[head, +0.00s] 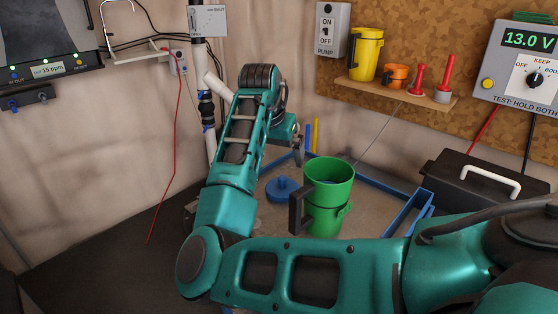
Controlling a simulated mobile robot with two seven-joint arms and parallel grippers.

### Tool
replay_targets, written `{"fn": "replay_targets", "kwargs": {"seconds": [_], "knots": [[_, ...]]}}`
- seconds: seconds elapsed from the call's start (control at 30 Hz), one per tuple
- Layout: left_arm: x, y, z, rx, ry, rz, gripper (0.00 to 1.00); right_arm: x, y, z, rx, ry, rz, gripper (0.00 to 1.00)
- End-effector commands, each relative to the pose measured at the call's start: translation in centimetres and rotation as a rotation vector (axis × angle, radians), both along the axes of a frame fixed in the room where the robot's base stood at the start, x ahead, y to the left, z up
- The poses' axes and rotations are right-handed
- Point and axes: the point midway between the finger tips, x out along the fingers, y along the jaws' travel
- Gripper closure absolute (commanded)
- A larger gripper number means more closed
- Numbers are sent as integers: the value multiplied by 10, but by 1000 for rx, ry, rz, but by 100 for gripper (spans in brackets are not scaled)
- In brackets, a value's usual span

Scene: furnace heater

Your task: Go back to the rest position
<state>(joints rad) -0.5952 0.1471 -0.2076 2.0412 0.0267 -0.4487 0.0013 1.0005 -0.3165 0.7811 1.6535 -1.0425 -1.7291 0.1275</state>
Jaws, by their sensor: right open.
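My right arm enters from the lower right, bends at the left, and reaches up and back over the bench. My right gripper (297,146) is at its far end, small in the view and partly hidden by the wrist. It is open, above and behind the green mug (329,192), and apart from it. The green mug stands upright with a black handle on its left side; its lower part is close behind my arm. My left gripper is not in view.
A blue-rimmed tray (408,212) holds the mug and a blue lid (283,190). A black toolbox (483,185) stands at the right. A wall shelf (395,93) carries a yellow mug (366,53) and small parts. A white pipe (216,86) and red wire (177,130) are at left.

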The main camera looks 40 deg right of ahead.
Motion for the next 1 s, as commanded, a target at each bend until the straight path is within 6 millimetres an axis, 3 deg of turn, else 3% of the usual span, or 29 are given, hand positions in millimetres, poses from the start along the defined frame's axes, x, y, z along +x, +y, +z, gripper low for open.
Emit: {"fn": "replay_targets", "kwargs": {"seconds": [0.73, 0.87, 1.0], "knots": [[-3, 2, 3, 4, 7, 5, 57, -1, 3, 11, 0, 0, 1, 0], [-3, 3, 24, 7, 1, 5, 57, -1, 3, 33, 0, 0, 1, 0], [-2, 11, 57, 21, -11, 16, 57, -1, 3, 73, 0, -1, 0, 0]]}}
